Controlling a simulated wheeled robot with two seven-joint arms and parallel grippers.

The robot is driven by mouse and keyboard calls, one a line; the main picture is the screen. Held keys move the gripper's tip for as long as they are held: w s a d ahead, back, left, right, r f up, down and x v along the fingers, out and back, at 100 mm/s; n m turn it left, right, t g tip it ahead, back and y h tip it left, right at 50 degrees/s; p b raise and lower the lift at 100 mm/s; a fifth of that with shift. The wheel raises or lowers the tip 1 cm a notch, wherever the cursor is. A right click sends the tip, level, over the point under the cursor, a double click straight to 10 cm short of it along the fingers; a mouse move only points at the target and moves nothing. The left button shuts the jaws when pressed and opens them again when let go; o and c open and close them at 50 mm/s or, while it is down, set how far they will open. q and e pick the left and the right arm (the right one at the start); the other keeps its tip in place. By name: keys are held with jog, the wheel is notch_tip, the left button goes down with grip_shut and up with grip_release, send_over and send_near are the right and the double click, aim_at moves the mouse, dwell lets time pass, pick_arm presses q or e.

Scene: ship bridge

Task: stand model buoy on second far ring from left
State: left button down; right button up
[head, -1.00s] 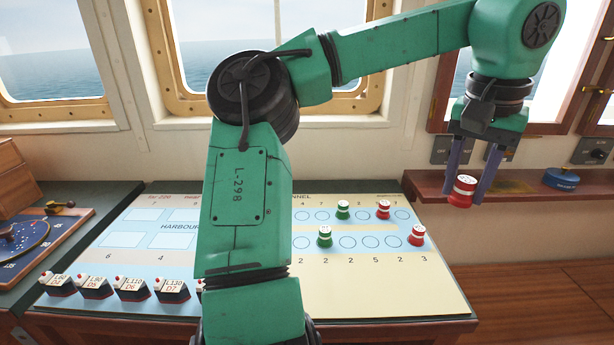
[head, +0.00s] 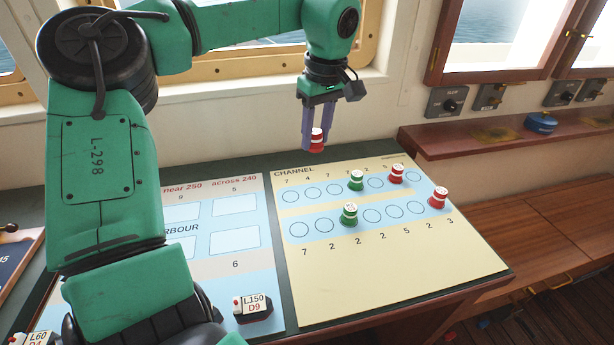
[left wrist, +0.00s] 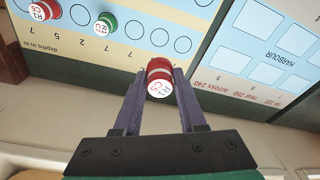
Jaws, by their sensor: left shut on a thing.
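The model buoy (head: 317,141), red with a white band and a lettered white top, is held between the fingers of my left gripper (head: 316,132). The gripper is above the far edge of the chart board (head: 400,262), with the buoy clear of it. In the left wrist view the buoy (left wrist: 159,80) sits between the two fingertips. The second far ring from left (head: 312,193) is an empty printed circle, nearer than the buoy; it also shows in the left wrist view (left wrist: 159,37). My right gripper is out of view.
A green buoy (head: 356,181) and a red buoy (head: 396,173) stand in the far row. Another green buoy (head: 349,214) and red buoy (head: 438,198) stand in the near row. A shelf (head: 470,138) runs at right.

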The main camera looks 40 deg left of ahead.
aim_at(312, 192)
pick_arm(q)
notch_tip(312, 192, down, 12)
jog(key=shift+a+p, duration=0.1)
jog(key=shift+p, duration=0.25)
jog(key=shift+a+f, duration=0.1)
jog(key=shift+f, duration=0.4)
jog(key=shift+c, duration=2.4)
grip_release()
jog(key=r, duration=0.4)
jog(key=d+r, duration=0.1)
jog(key=r, duration=0.7)
jog(key=shift+s+d+r+b, duration=0.2)
jog(key=shift+d+b, duration=0.1)
jog(key=shift+d, duration=0.1)
jog(key=shift+f, duration=0.1)
